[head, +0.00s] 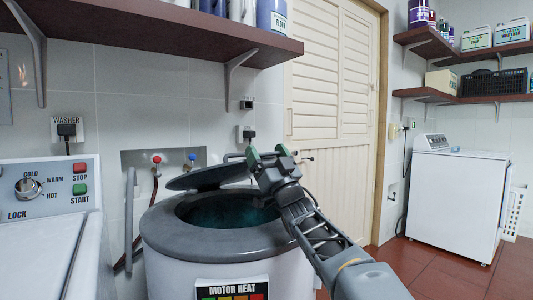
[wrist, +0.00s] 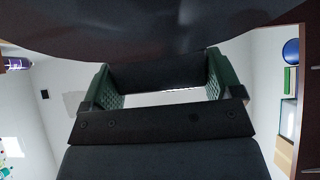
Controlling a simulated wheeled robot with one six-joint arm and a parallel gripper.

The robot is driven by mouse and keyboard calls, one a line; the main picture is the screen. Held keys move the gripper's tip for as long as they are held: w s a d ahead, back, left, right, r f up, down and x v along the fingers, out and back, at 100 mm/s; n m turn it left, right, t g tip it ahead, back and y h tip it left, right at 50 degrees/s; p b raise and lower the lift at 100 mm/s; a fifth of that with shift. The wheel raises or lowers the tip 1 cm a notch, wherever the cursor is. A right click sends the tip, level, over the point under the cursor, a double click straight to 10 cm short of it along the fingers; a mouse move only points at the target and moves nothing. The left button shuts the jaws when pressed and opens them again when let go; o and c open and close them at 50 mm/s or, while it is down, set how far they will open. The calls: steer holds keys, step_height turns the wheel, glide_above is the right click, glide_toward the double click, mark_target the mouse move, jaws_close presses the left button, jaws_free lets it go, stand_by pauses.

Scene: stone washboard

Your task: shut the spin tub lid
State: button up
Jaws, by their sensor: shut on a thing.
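The spin tub (head: 225,245) is a round white tub with a grey rim and a dark opening. Its dark grey lid (head: 208,177) is raised and tilted above the opening, its right side higher, near my gripper. My gripper (head: 267,156) is at the lid's right edge. In the wrist view the lid's dark surface (wrist: 170,25) fills the top. The green finger pads of my gripper (wrist: 160,85) stand on either side of a dark bar, which looks like part of the lid, and are shut on it. The exact contact is hard to see.
A white washer (head: 40,250) with a control panel stands at left. A red-brown shelf (head: 150,32) hangs over the tub. A slatted door (head: 330,80) is behind my arm. Another white machine (head: 455,195) stands at right, with open tiled floor before it.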

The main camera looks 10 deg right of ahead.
steer(key=shift+s+f, duration=0.15)
steer(key=shift+f, duration=0.35)
steer(key=o, duration=1.1)
steer(key=shift+d, duration=0.1)
steer(key=shift+s+d+f, duration=0.15)
steer(key=shift+s+f, duration=0.25)
steer(key=s+d+f+p, duration=0.1)
steer(key=s+d, duration=0.4)
steer(key=s, duration=0.7)
steer(key=shift+s+f+p, duration=0.15)
steer(key=shift+p, duration=0.15)
steer(key=shift+c, duration=0.4)
